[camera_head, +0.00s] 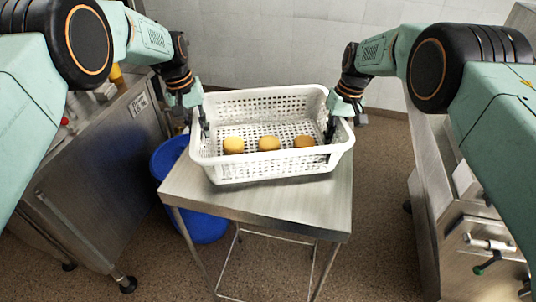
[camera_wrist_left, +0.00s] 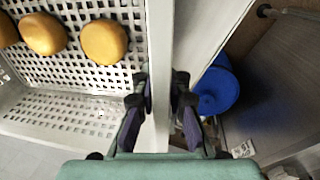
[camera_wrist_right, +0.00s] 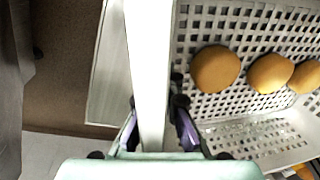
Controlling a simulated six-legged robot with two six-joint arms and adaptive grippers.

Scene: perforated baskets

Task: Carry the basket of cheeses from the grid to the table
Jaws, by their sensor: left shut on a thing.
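The white perforated basket (camera_head: 270,172) is over the small steel table (camera_head: 255,208); I cannot tell whether it rests on the top or hangs just above it. Three round yellow-orange cheeses lie in it: left (camera_head: 233,145), middle (camera_head: 269,143) and right (camera_head: 304,141). My left gripper (camera_head: 204,118) is shut on the basket's left wall, which shows between the fingers in the left wrist view (camera_wrist_left: 161,90). My right gripper (camera_head: 331,120) has its fingers on both sides of the right wall, also in the right wrist view (camera_wrist_right: 155,105); I cannot tell whether they press on it.
A blue bin (camera_head: 205,222) stands on the floor behind and left of the table. A steel cabinet (camera_head: 95,170) stands at the left, and a steel counter (camera_head: 425,200) at the right. A strip of the table's front is bare.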

